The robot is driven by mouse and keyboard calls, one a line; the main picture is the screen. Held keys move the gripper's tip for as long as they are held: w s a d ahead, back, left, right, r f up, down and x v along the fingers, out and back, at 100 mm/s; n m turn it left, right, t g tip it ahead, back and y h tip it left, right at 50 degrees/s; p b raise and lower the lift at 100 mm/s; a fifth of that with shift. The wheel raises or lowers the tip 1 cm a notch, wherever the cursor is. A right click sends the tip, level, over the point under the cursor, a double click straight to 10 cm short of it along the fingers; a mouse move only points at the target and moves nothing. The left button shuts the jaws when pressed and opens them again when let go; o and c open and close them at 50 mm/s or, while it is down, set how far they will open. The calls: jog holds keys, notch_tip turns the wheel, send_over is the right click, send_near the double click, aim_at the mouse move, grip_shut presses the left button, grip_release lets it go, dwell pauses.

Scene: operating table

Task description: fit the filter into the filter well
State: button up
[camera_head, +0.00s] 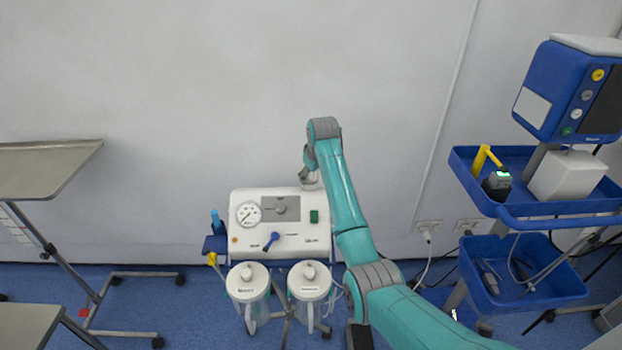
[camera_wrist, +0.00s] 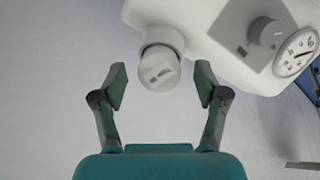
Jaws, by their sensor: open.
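A white round piece with a dark slot-like mark, which looks like the filter (camera_wrist: 159,70), is between my gripper's fingertips in the wrist view. My gripper (camera_wrist: 160,84) is open, with a gap on both sides of the piece. Behind the piece is a white collar (camera_wrist: 161,37), likely the filter well, at the edge of the white suction unit (camera_wrist: 222,30). The piece and collar overlap in this view; I cannot tell how deep it sits. In the head view my gripper (camera_head: 310,178) is above the right rear of the suction unit (camera_head: 292,242), and its fingers are hardly visible.
A blue trolley tray (camera_head: 520,210) with a yellow-handled tool stands at right. A metal table (camera_head: 45,168) stands at left. The wall is close behind.

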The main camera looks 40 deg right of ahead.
jog(key=shift+w+d+f, duration=0.15)
jog(key=shift+w+f, duration=0.15)
jog(key=shift+f, duration=0.35)
jog(key=c, duration=1.1)
